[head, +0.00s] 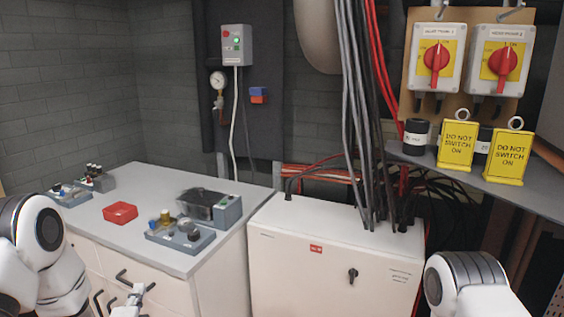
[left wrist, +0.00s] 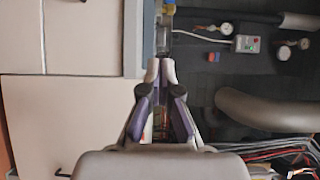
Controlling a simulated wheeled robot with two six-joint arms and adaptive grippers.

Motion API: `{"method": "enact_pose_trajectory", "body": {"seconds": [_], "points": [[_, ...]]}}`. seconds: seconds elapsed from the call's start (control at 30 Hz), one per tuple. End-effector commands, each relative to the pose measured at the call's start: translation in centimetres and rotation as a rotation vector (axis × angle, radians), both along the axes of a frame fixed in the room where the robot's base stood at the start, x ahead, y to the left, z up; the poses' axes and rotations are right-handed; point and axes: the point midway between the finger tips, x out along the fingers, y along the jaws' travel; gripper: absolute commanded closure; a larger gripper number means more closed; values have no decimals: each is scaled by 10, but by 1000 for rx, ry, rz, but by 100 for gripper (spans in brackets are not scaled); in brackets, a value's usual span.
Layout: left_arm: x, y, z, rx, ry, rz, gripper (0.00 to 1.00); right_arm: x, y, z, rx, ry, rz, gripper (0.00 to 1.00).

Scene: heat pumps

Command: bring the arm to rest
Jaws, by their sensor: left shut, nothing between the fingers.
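My left gripper (head: 135,292) shows at the bottom left of the head view, in front of the white drawers of the cabinet. It is empty. In the left wrist view its two fingertips (left wrist: 161,68) are together, with nothing between them. My left arm comes in from the left edge. A rounded part of my right arm shows at the bottom right of the head view, but my right gripper is out of view.
A grey worktop (head: 137,180) holds a red tray (head: 120,213) and several small devices. A white cabinet (head: 330,262) stands to its right. Two isolator switches (head: 436,58) hang above a shelf with yellow signs (head: 458,145). Cables hang behind the cabinet.

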Motion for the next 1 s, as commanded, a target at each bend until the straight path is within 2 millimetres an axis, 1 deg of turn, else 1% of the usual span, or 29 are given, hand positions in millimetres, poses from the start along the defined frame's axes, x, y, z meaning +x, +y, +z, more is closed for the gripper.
{"method": "enact_pose_trajectory", "body": {"seconds": [0.03, 0.17, 0.27, 0.37, 0.4, 0.47, 0.5, 0.57, 0.6, 0.67, 0.7, 0.73, 0.77, 0.8, 0.9, 1.0], "points": [[-4, -4, -12, 4, 24, -9, 100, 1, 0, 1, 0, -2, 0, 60], [-20, -16, -43, 10, 100, -32, 100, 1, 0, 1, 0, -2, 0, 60], [-36, -26, -71, -1, 184, -51, 100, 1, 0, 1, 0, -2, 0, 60], [-58, -36, -104, -52, 289, -65, 100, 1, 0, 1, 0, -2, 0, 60], [-69, -40, -118, -85, 338, -67, 100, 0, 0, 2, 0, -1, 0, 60], [-87, -47, -140, -148, 418, -63, 100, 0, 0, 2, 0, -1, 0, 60], [-103, -52, -156, -205, 482, -53, 100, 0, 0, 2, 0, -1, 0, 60], [-132, -60, -182, -310, 591, -23, 100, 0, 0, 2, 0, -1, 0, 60], [-156, -65, -200, -398, 677, 16, 100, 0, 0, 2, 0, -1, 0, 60], [-201, -74, -225, -557, 820, 115, 100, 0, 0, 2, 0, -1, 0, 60], [-234, -78, -239, -678, 916, 219, 100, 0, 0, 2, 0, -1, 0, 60], [-260, -81, -247, -771, 981, 314, 100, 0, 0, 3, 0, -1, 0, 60], [-283, -83, -252, -858, 1033, 421, 100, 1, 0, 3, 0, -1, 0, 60], [-308, -85, -254, -963, 1076, 563, 100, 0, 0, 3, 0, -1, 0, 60], [-348, -86, -254, -1157, 1098, 884, 100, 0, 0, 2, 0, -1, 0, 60], [-361, -86, -255, -1264, 1058, 1071, 100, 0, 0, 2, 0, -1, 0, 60]]}}
